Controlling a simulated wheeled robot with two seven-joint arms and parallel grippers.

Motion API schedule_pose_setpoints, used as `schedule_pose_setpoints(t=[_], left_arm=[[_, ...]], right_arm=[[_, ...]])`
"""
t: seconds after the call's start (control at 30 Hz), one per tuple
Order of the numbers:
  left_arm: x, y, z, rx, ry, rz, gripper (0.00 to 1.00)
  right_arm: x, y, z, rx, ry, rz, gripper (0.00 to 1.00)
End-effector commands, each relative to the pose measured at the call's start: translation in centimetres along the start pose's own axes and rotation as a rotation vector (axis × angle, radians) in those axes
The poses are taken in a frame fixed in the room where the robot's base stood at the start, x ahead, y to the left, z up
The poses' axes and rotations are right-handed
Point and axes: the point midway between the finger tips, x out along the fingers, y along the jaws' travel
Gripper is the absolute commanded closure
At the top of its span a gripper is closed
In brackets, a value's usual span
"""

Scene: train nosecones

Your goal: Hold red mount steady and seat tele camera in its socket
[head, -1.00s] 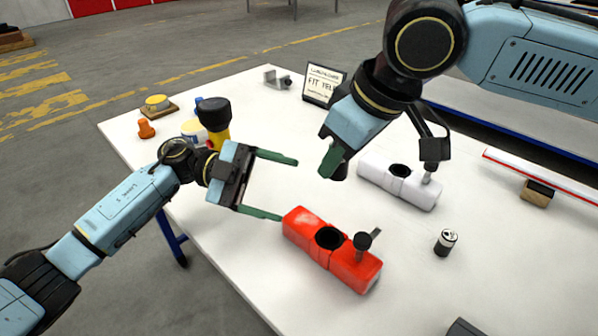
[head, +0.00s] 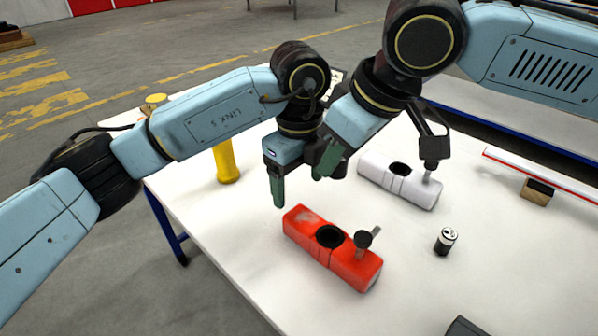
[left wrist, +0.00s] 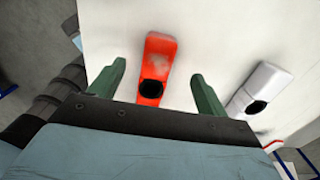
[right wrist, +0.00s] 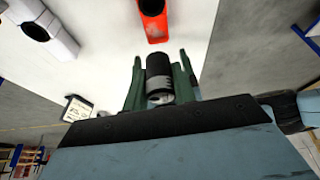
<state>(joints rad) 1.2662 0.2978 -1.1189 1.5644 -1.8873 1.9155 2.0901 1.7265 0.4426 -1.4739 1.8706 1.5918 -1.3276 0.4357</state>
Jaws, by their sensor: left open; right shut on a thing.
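The red mount (head: 305,225) lies on the white table with its dark round socket facing up and a black knob at its right end. My left gripper (head: 299,192) is open and empty, above and behind the mount. In the left wrist view the red mount (left wrist: 160,55) shows between its spread fingers, apart from them. My right gripper (right wrist: 161,75) is shut on the tele camera (right wrist: 159,68), a black cylinder with a grey band, away from the socket.
A white mount (head: 385,180) with a dark socket stands behind and right of the red one. A small black-and-white cylinder (head: 446,241) stands to the right. A yellow upright object (head: 226,163) is at the left. The table front around the red mount is clear.

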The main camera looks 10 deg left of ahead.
Motion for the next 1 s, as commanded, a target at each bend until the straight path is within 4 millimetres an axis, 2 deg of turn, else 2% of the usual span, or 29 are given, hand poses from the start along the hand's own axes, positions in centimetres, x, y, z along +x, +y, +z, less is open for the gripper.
schedule_pose_setpoints(t=[0.3,0.5,0.7,0.97,1.0], left_arm=[[6.2,0.1,0.0,0.0,0.005,0.004,0.24],[9.0,0.1,-0.1,0.002,0.005,0.003,0.24],[10.1,0.0,-0.1,0.001,0.005,0.0,0.24],[10.2,0.0,-0.1,0.002,0.005,0.0,0.24],[10.2,0.0,-0.1,0.002,0.005,0.0,0.28]], right_arm=[[0.0,0.0,0.0,0.0,0.001,0.0,1.0],[0.0,0.0,0.0,0.0,0.001,0.0,1.0],[0.0,0.0,0.0,0.0,0.001,0.0,1.0],[0.0,0.0,0.0,0.0,0.001,0.0,1.0],[0.0,0.0,0.0,0.0,0.001,0.0,1.0]])
